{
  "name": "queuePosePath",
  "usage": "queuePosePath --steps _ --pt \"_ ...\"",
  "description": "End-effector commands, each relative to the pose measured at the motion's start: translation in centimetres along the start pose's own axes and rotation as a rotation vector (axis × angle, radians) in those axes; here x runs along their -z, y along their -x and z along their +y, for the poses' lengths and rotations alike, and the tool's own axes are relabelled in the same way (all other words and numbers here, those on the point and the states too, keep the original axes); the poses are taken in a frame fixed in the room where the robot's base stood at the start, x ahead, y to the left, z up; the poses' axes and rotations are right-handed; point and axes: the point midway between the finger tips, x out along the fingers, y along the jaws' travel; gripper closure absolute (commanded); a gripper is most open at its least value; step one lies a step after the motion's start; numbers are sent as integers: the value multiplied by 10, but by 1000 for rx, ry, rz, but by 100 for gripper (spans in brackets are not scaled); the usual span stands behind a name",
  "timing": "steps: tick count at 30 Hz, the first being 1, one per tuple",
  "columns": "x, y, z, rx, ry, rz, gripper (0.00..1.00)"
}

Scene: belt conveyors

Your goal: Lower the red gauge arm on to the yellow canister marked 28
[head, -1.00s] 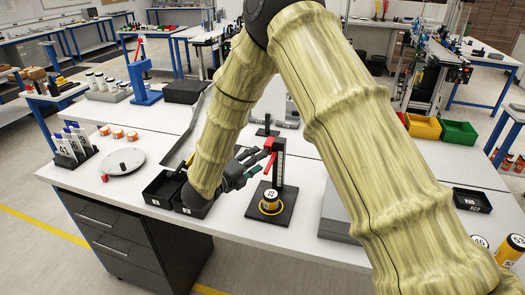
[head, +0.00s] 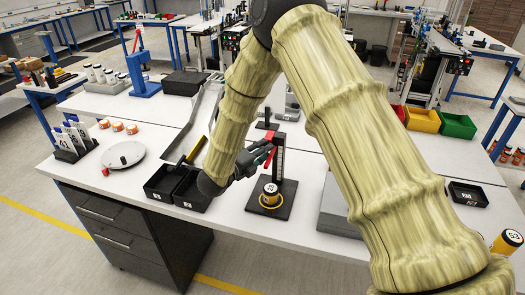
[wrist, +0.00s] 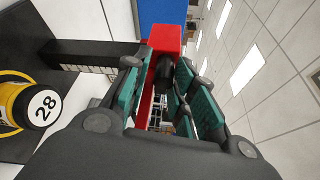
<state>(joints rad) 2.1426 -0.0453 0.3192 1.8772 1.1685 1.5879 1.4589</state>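The red gauge arm (head: 272,152) is up on the post, above and apart from the canister. In the wrist view the red arm (wrist: 165,35) runs between my fingers, with a black cylindrical part beside it. My gripper (head: 262,156) is beside the post, its fingers apart around the red arm (wrist: 165,88). I cannot tell whether a finger touches it.
Two black bins (head: 180,186) stand left of the stand, under my forearm. A grey box (head: 337,207) is to the right. A round grey plate (head: 124,155) and orange-banded jars (head: 117,127) lie further left. Another yellow canister (head: 507,242) stands at far right.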

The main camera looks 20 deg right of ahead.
Motion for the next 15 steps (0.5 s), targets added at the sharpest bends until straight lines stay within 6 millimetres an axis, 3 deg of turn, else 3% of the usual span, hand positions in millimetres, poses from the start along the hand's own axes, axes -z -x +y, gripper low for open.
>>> queuePosePath --steps 8,15 --pt "0 -1 3 1 0 0 100" --pt "5 -3 22 0 0 0 100"
